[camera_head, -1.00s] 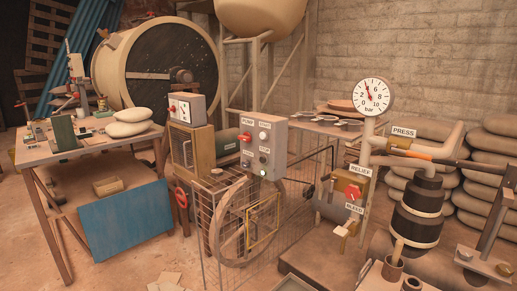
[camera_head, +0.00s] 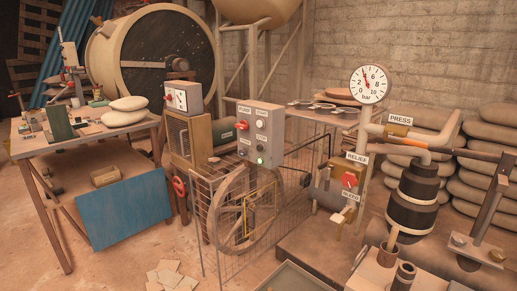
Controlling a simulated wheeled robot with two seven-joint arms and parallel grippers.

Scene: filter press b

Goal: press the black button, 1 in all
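A grey control box (camera_head: 258,132) stands near the middle of the head view, above a wire guard. Its face carries a red knob (camera_head: 241,125) under a PUMP label, a pale button (camera_head: 261,124) under a START label, and a small dark button (camera_head: 261,148) under a STOP label. Neither of my grippers is in view.
A spoked wheel (camera_head: 216,220) sits behind the wire guard below the box. A cluttered table (camera_head: 85,143) with a blue panel (camera_head: 125,213) stands at left. A pressure gauge (camera_head: 370,85) and pipework stand at right. Open floor lies at front left.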

